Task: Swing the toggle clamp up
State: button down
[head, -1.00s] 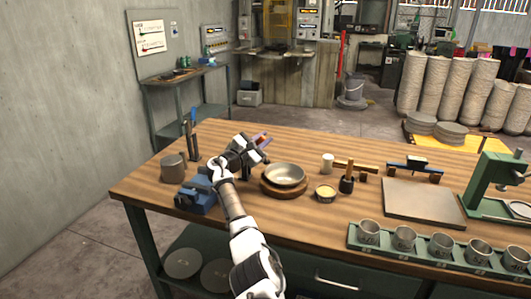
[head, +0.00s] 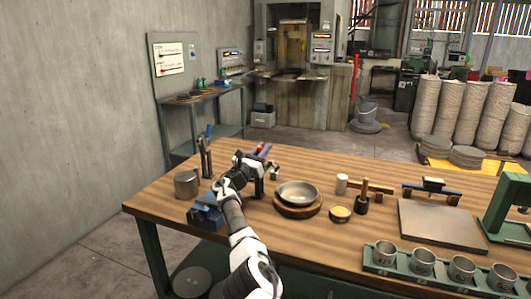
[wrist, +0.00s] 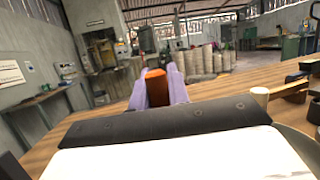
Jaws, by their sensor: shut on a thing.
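My gripper (head: 263,150) is above the table, just behind and left of a metal bowl (head: 297,192) that sits on a round wooden base (head: 298,210). In the wrist view its two purple fingers (wrist: 158,90) are closed around an orange piece (wrist: 156,86), which looks like the toggle clamp's handle. A red bit of it also shows between the fingers in the head view. A small dark part (head: 274,171) shows beside the bowl, below the fingers; I cannot tell whether it belongs to the clamp. My wrist hides much of the clamp.
A grey metal pot (head: 187,184) and a blue vise-like block (head: 207,213) stand left of my arm. A small round dish (head: 340,213), a mallet (head: 362,203) and a flat grey board (head: 440,225) lie to the right. Metal cups (head: 421,262) line the front edge.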

jog(key=shift+a, duration=0.1)
dwell(0.3)
jog(key=c, duration=1.3)
grip_release()
jog(key=shift+c, duration=0.2)
notch_tip(320, 180, up, 20)
